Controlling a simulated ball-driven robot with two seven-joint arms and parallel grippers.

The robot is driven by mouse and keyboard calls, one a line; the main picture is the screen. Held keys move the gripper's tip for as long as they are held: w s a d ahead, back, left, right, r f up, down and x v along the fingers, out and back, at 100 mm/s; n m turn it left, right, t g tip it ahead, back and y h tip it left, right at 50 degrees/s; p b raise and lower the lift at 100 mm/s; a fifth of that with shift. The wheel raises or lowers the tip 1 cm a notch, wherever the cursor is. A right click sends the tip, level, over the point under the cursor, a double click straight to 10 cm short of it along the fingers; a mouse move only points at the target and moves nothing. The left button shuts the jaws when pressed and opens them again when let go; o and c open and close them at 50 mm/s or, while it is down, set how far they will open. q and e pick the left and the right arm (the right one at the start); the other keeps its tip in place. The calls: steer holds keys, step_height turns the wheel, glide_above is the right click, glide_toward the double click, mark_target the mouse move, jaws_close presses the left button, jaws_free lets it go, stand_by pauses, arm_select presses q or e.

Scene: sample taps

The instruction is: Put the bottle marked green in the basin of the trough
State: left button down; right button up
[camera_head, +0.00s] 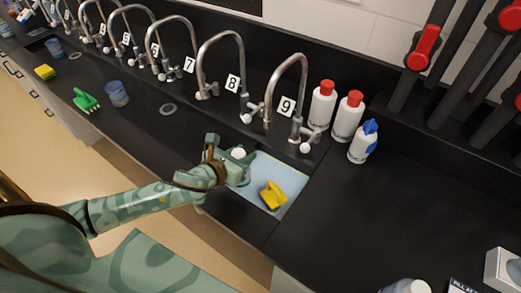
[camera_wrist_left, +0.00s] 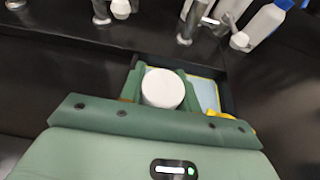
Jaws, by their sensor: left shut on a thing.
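My left gripper (camera_head: 238,166) is over the left part of the light blue basin (camera_head: 295,190) of the black trough. It is shut on a bottle (camera_head: 238,153), of which I see only a round white cap. In the left wrist view that cap (camera_wrist_left: 163,88) sits between the green fingers. The bottle's body and any green mark are hidden by the gripper. I cannot tell whether the bottle touches the basin floor. My right gripper is not in view.
A yellow object (camera_head: 273,195) lies in the basin. Tap 9 (camera_head: 290,62) arches behind it. Two red-capped white bottles (camera_head: 322,105) and a blue-topped bottle (camera_head: 362,143) stand to the right. The black counter at right is mostly clear.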

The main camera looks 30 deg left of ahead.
arm_select(q)
step_height(320, 180, down, 3)
steer(key=shift+r+b, duration=0.2)
steer(key=shift+b, duration=0.2)
steer(key=w+d+f+b, duration=0.1)
steer(key=w, duration=0.6)
steer(key=shift+w, duration=0.4)
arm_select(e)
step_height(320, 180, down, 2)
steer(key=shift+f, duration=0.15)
arm_select(q)
steer(key=shift+f, duration=0.2)
steer(key=c, duration=1)
jaws_free()
